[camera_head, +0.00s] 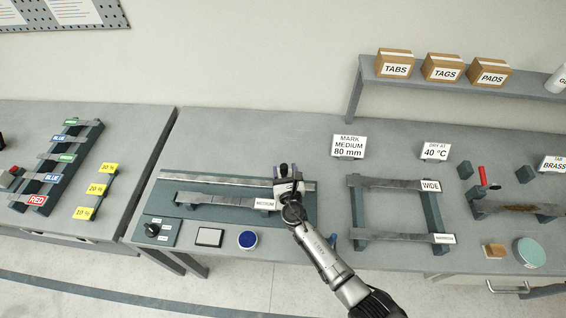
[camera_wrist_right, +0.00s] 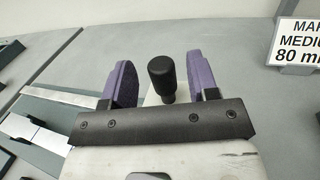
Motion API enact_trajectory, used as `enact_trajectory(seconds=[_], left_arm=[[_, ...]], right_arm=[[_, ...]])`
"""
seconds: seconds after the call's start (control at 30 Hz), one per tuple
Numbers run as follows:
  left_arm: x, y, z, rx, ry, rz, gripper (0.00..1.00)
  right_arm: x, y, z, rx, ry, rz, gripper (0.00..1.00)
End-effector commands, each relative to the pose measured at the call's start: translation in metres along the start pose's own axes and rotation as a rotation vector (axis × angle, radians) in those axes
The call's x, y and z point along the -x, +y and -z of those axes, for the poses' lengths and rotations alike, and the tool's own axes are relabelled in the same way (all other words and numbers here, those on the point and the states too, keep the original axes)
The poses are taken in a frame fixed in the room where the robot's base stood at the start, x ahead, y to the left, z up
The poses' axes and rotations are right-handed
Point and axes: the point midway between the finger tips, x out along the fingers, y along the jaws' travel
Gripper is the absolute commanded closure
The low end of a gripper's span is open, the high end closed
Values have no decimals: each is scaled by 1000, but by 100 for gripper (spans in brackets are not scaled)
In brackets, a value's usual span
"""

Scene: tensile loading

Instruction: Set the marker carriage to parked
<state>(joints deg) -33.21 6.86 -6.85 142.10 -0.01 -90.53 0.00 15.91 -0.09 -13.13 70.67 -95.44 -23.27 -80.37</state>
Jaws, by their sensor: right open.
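The marker carriage shows as a black upright knob (camera_wrist_right: 162,78) on a pale block in the right wrist view. In the head view the dark knob (camera_head: 284,169) is near the right part of the silver rail (camera_head: 225,180). My right gripper (camera_wrist_right: 161,84) is open. Its two purple fingers stand on either side of the knob, with a visible gap on each side. In the head view my right gripper (camera_head: 286,174) covers most of the carriage. A strip labelled MEDIUM (camera_head: 225,201) lies in front of the rail. My left gripper is not in view.
A sign reading MARK MEDIUM 80 mm (camera_head: 349,146) stands behind and right of the rail. A black dial (camera_head: 152,229), a framed pad (camera_head: 209,237) and a blue round pad (camera_head: 248,239) are in front. A rack with a WIDE strip (camera_head: 400,184) stands to the right.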

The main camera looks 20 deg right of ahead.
Motion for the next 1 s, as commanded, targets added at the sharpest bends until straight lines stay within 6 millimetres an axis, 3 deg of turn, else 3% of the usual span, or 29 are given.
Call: enact_trajectory(seconds=[0.1, 0.3, 0.73, 1.0], left_arm=[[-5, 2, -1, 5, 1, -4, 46], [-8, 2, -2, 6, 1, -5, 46], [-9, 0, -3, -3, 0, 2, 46], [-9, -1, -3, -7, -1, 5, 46]], right_arm=[[-17, 0, 1, 0, -1, 0, 46], [-33, 0, 1, 0, 0, 0, 46], [-38, 0, 0, -1, 1, 1, 46], [-38, 0, 0, -1, 0, 1, 71]])
